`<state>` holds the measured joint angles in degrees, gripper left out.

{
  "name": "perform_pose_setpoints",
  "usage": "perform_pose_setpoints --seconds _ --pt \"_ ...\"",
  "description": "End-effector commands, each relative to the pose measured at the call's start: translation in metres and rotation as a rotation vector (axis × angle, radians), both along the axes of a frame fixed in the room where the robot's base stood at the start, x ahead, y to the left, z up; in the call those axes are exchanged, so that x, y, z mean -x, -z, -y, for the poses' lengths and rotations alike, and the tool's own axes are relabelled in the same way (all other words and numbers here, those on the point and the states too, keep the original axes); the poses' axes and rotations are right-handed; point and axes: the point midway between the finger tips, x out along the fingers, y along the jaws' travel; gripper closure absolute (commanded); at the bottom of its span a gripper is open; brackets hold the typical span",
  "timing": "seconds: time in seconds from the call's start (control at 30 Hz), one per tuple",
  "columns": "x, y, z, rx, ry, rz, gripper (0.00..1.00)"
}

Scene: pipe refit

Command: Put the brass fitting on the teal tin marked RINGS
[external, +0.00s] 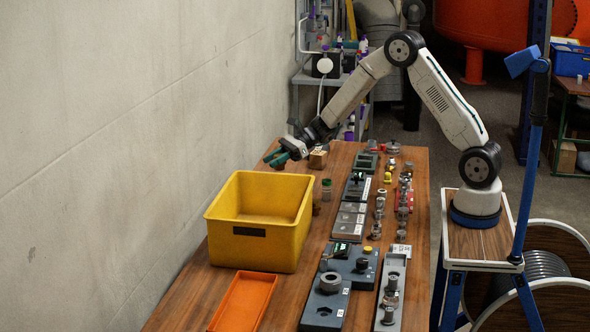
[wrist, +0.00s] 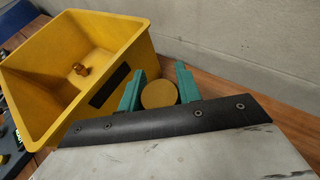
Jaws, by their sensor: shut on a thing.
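My gripper (external: 285,157) is over the far left part of the bench, beyond the yellow bin. In the wrist view its teal fingers (wrist: 159,88) are shut on a round brass-coloured thing (wrist: 158,95), seen end-on. I cannot tell from this side whether it is the brass fitting. A dark teal box (external: 366,161) stands at the far end of the bench's right half. I cannot read the word RINGS on anything.
The yellow bin (external: 252,243) stands on the bench's left side, with an orange tray (external: 240,303) in front. A small jar (external: 326,187) and a wooden block (external: 318,158) stand near the gripper. Grey blocks and several metal fittings crowd the right half. A wall (external: 130,130) borders the left.

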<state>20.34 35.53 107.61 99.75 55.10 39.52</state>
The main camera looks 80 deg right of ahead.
Motion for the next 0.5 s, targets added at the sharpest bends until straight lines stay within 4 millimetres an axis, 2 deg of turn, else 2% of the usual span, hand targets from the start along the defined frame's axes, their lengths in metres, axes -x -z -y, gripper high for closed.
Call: perform_pose_setpoints --seconds 0.17,0.4,0.5 --pt "-0.007 0.005 0.001 -0.001 0.001 -0.001 0.92" --pt "-0.006 0.035 0.001 -0.001 0.001 -0.003 0.92" --pt "-0.006 0.036 0.001 0.000 0.001 0.000 0.92"
